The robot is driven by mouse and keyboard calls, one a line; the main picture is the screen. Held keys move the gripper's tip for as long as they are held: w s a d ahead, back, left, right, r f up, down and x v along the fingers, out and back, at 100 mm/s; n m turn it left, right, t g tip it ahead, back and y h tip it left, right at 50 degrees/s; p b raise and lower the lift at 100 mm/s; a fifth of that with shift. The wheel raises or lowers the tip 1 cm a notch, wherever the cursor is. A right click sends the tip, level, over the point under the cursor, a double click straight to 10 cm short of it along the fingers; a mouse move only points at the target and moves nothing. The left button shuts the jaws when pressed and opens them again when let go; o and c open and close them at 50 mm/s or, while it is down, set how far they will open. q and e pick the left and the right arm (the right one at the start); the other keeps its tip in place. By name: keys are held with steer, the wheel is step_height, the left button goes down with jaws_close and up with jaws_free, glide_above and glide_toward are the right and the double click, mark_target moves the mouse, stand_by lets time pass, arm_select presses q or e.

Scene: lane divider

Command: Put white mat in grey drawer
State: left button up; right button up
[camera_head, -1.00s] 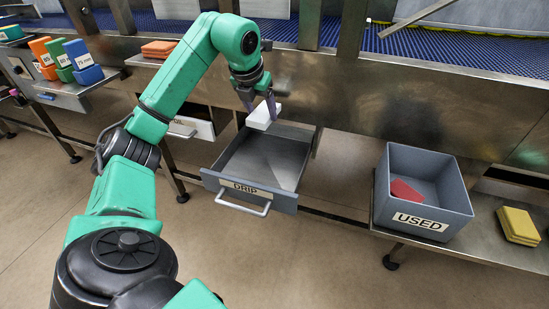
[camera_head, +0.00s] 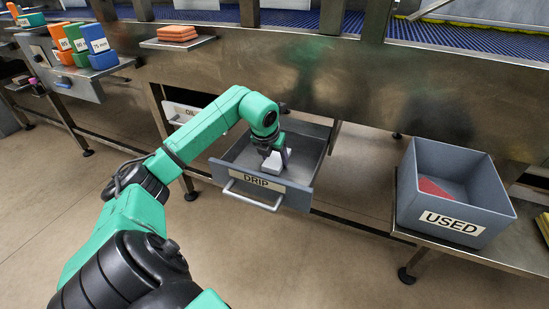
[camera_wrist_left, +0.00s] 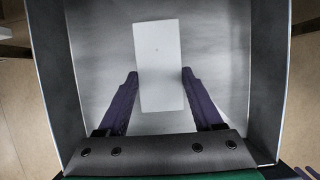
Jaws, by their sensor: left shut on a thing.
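The white mat (camera_head: 276,161) is a small flat block, held over the inside of the open grey drawer (camera_head: 309,172) labelled DRIP. My left gripper (camera_head: 284,155) points down into the drawer and is shut on the mat. In the left wrist view the mat (camera_wrist_left: 160,65) stands out between the two fingers of the left gripper (camera_wrist_left: 160,88), with the drawer floor (camera_wrist_left: 100,50) behind it. I cannot tell whether the mat touches the floor. My right gripper is not in view.
A grey USED bin (camera_head: 450,180) with a red piece (camera_head: 433,188) inside stands on a shelf at the right. Orange mats (camera_head: 177,33) lie on a ledge above. Coloured boxes (camera_head: 88,47) stand at the upper left. A steel panel (camera_head: 300,75) rises behind the drawer.

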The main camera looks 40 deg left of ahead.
arm_select(q)
steer(key=o, duration=1.3)
steer(key=shift+o, duration=0.2)
steer(key=p+v, duration=0.1)
steer(key=v, duration=1.1)
steer(key=shift+p, duration=0.3)
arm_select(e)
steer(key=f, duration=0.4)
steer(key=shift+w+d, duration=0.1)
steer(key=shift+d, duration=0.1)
arm_select(q)
steer(key=shift+d, duration=0.1)
